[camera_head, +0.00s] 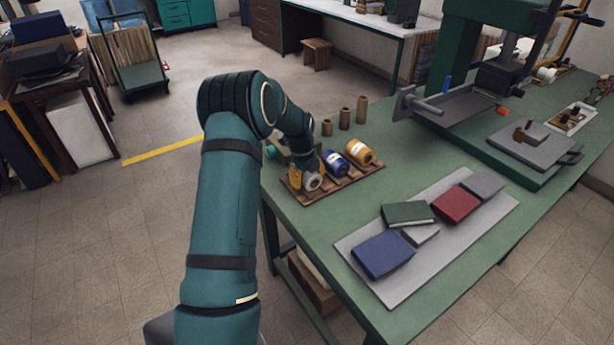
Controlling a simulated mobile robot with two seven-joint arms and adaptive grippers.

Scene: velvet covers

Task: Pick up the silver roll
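A wooden rack (345,181) on the green table's left end holds a row of foil rolls. The silver roll (313,182) lies at the rack's left end, its pale round end facing me. The blue roll (336,163) and the gold roll (358,152) lie to its right. My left gripper (307,177) points down at the silver roll, with yellow finger parts on both sides of it. My gripper and wrist hide most of this roll, and I cannot tell whether the fingers press on it. My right gripper is not in view.
Several brown cylinders (345,118) stand behind the rack. A grey mat (365,268) with blue, green, red and grey covers lies on the near right. A green press (462,60) stands farther back. Bare tabletop (400,165) lies right of the rack.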

